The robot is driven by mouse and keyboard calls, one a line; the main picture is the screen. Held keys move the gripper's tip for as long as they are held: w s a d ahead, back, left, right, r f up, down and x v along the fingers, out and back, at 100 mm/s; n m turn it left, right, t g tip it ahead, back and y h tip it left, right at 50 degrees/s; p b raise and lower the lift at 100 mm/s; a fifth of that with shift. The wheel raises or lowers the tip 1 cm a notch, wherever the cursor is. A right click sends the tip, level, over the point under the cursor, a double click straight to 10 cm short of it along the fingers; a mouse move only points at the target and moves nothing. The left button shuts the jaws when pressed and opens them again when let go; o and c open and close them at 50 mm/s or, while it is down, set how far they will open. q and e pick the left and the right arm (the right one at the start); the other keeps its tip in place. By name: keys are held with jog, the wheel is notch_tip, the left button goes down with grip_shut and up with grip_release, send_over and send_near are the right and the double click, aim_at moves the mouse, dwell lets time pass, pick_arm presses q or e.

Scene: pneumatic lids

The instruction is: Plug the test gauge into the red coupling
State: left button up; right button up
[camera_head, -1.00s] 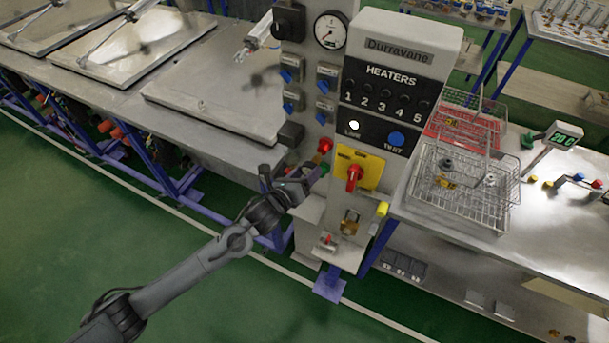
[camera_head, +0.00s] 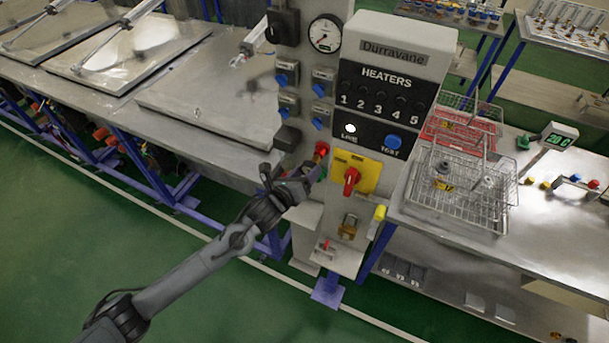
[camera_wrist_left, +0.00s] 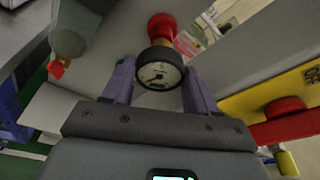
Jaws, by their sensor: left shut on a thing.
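The test gauge (camera_wrist_left: 160,74), a small round dial with a white face and dark rim, is between the purple fingers of my left gripper (camera_wrist_left: 158,84), which is shut on it. The red coupling (camera_wrist_left: 162,27) is directly beyond the gauge in the left wrist view. Gauge and coupling overlap there, so I cannot tell whether they are joined. In the head view the red coupling (camera_head: 321,149) is on the lower left of the heater panel, and my left gripper (camera_head: 309,174) is just below it. The gauge is not clearly visible there. My right gripper is not in view.
A red rotary switch (camera_head: 351,180) on a yellow plate (camera_head: 367,168) is close to the right of my left gripper. A padlock (camera_head: 348,227) is below it. Wire baskets (camera_head: 463,190) stand on the right bench; closed steel lids (camera_head: 215,100) are at left.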

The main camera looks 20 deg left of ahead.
pick_arm(q)
jog(key=shift+w, duration=0.25)
jog(key=o, duration=1.2)
jog(key=shift+p+v, duration=0.9)
jog(key=shift+v, duration=0.35)
jog(key=p+v, duration=0.2)
jog(key=v, duration=0.2)
jog(key=shift+s+a+p, duration=0.1)
jog(key=shift+s+p, duration=0.15)
jog(key=shift+p, duration=0.05)
